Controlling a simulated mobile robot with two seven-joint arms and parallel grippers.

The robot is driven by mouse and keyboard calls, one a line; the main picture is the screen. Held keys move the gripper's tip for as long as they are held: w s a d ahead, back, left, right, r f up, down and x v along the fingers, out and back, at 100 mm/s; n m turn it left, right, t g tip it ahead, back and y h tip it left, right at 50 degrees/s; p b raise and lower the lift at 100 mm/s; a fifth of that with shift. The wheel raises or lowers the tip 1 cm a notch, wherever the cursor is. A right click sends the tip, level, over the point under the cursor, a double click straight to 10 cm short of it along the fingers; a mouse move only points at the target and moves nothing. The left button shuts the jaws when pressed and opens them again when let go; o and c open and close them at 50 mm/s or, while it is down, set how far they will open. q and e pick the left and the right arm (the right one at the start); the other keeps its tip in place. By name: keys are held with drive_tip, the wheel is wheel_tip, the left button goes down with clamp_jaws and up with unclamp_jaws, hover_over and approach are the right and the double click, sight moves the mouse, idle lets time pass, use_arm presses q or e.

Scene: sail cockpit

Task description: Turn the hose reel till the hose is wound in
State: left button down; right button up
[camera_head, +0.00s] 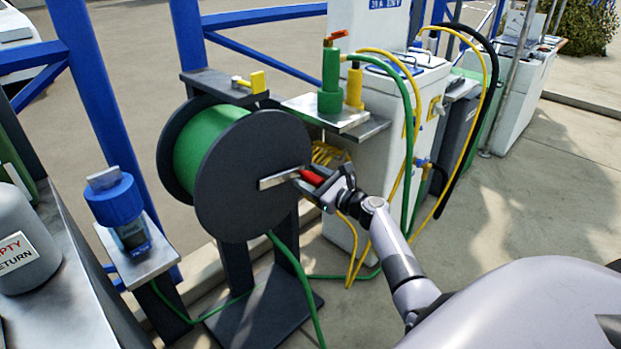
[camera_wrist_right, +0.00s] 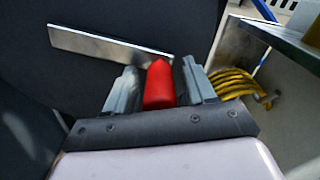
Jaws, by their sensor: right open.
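The hose reel (camera_head: 250,180) is a dark drum with two round side plates, standing on a dark post and base. Green hose (camera_head: 200,150) is wound on it, and a length hangs from its bottom to the ground. A flat metal crank arm (camera_head: 278,179) sits on the near plate, pointing right, and ends in a red handle (camera_head: 312,177). My right gripper (camera_head: 322,182) is at the handle. In the right wrist view, the open jaws (camera_wrist_right: 162,88) stand on both sides of the red handle (camera_wrist_right: 160,85), with a gap at the left jaw. My left gripper is not in view.
A metal shelf (camera_head: 355,128) right of the reel carries a green and a yellow nozzle. Coiled yellow hose (camera_head: 325,153) hangs behind the handle. A blue-capped container (camera_head: 115,205) stands on a small shelf at left. Blue posts (camera_head: 95,90) rise behind.

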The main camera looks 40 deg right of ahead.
drive_tip(key=shift+s, duration=0.45)
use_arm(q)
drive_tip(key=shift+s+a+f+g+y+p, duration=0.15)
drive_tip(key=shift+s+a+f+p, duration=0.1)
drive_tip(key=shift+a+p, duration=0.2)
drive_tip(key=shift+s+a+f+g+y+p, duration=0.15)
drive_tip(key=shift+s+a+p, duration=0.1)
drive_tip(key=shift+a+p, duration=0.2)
use_arm(e)
drive_tip(key=s+d, duration=0.1)
drive_tip(key=s, duration=0.5)
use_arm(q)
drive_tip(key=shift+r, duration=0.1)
